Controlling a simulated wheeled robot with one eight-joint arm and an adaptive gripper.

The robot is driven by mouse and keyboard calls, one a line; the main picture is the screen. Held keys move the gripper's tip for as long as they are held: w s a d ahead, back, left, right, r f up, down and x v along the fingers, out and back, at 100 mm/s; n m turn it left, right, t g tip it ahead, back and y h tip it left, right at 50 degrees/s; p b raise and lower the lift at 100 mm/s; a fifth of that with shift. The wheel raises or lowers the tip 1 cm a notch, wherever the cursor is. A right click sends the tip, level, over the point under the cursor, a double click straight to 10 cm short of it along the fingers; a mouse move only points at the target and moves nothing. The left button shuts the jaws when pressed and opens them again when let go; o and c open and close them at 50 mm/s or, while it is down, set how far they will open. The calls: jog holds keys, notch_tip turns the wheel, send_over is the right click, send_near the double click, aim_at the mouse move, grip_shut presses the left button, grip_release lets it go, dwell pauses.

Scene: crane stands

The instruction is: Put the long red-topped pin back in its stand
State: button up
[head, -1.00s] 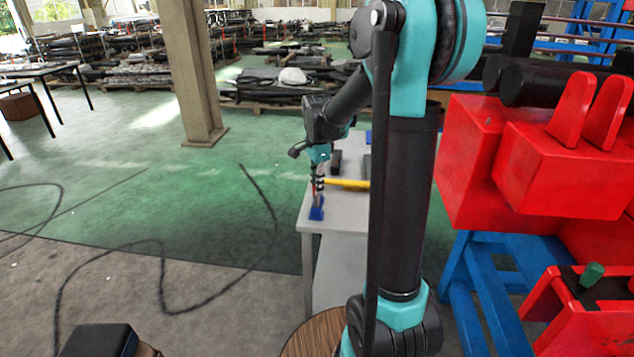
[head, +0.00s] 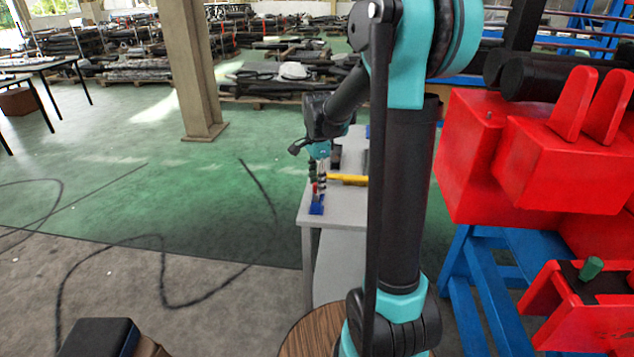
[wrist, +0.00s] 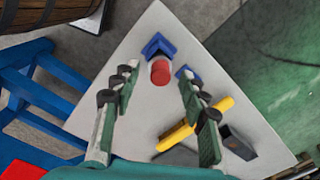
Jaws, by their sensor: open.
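The red-topped pin (wrist: 160,72) shows end-on in the wrist view, its round red top between my fingers. In the head view its red part (head: 314,187) is a small patch just above the blue stand (head: 316,208). The stand sits at the near corner of the grey table; in the wrist view its blue parts (wrist: 157,44) show beyond and right of the red top. The pin's lower part is hidden, so I cannot tell how deep it sits. My gripper (wrist: 157,80) is open, its fingers apart on both sides of the pin; it also shows in the head view (head: 318,180).
A yellow bar (head: 348,179) and a dark block (wrist: 237,143) lie on the grey table (head: 345,212) near the stand. A large red machine (head: 540,150) on a blue frame stands to the right. Green floor left of the table is clear apart from cables.

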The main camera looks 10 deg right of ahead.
jog(key=shift+s+r, duration=0.1)
jog(key=shift+r, duration=2.3)
notch_tip(320, 180, up, 12)
jog(key=s+d+f+n+t, duration=0.2)
jog(key=s+f+n, duration=0.5)
jog(key=s+f, duration=0.4)
jog(key=s+d+f+n+t, duration=0.2)
jog(key=s+f+n, duration=0.6)
jog(key=s+f, duration=0.3)
jog(key=shift+f+n, duration=0.3)
jog(key=shift+f, duration=0.65)
jog(key=shift+w, duration=0.1)
